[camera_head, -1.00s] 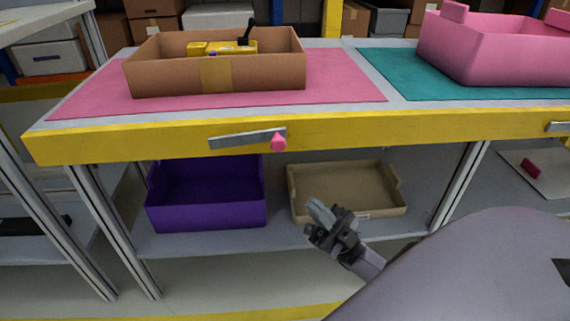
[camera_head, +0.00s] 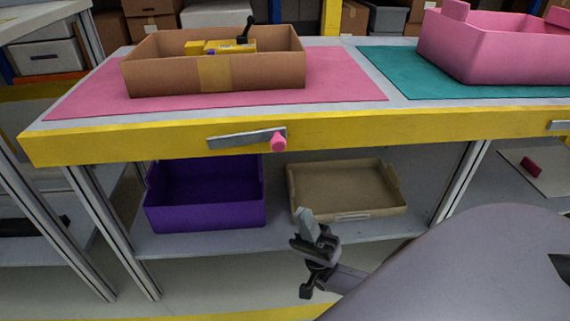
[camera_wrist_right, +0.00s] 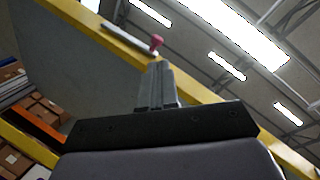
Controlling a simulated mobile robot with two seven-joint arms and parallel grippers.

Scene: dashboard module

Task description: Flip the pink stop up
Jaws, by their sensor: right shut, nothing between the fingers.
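The pink stop (camera_head: 278,142) is a small pink knob at the right end of a grey metal bar (camera_head: 236,139) on the yellow front edge of the workbench. The bar lies nearly level, with the knob slightly below its right end. My right gripper (camera_head: 307,222) is below the stop and a little to its right, pointing up, shut and empty. In the right wrist view the shut fingers (camera_wrist_right: 157,72) point toward the pink stop (camera_wrist_right: 156,42), with a gap between them. My left gripper is in neither view.
A cardboard box (camera_head: 281,76) with yellow things in it stands on a pink mat (camera_head: 339,84). A pink bin (camera_head: 497,52) stands on a teal mat (camera_head: 392,66). A purple bin (camera_head: 205,215) and a tan tray (camera_head: 345,187) sit on the lower shelf.

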